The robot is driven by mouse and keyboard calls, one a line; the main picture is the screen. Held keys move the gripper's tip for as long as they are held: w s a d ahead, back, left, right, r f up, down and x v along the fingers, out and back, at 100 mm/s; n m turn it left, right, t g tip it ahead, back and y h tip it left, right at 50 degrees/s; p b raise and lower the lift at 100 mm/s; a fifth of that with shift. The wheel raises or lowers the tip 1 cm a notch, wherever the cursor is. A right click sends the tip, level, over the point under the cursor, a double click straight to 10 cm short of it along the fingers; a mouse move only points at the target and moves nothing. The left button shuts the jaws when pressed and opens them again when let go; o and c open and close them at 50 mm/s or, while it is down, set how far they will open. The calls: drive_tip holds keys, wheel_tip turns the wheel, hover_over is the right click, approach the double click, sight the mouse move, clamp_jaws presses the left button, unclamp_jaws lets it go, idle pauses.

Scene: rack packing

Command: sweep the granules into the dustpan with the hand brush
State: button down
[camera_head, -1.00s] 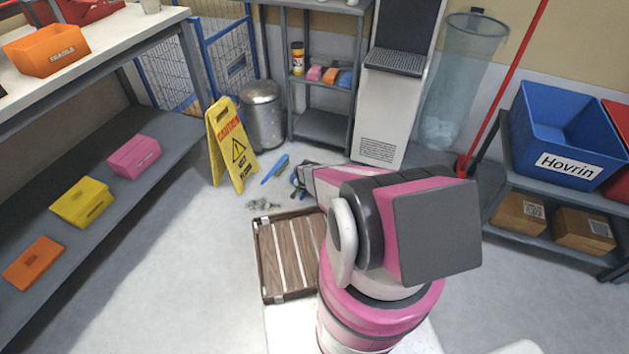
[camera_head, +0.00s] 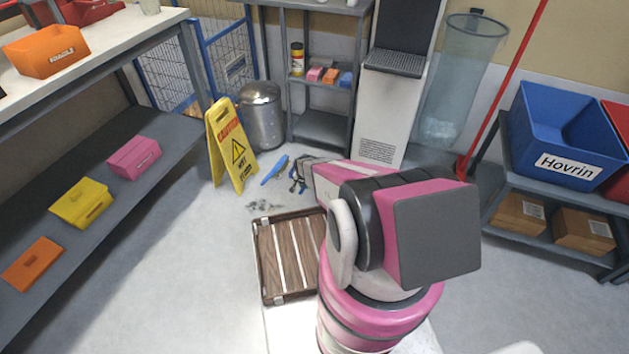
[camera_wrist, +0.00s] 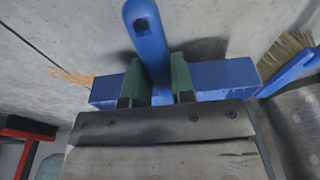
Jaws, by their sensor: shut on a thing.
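My gripper (camera_wrist: 158,88) has its two green fingers shut on the blue dustpan (camera_wrist: 225,75); its handle, with a hole near the end, stands up between them. Most of the pan is hidden behind the fingers and gripper body. The hand brush (camera_wrist: 290,72), blue with tan bristles, lies to the right in the wrist view, apart from the fingers. In the head view the brush (camera_head: 274,169) lies on the floor left of my gripper. The grey granules (camera_head: 264,205) lie scattered on the floor nearer than the brush. My arm partly blocks the head view.
A wooden slatted crate (camera_head: 262,262) stands just nearer than the granules. A yellow caution sign (camera_head: 232,148) stands left of the brush, with a metal bin (camera_head: 262,115) behind. A grey shelf (camera_head: 320,128) and white cabinet (camera_head: 385,110) stand behind. Floor at left is clear.

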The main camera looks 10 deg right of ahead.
wheel_tip(320, 180, up, 7)
drive_tip(key=shift+f, duration=0.15)
idle(0.4)
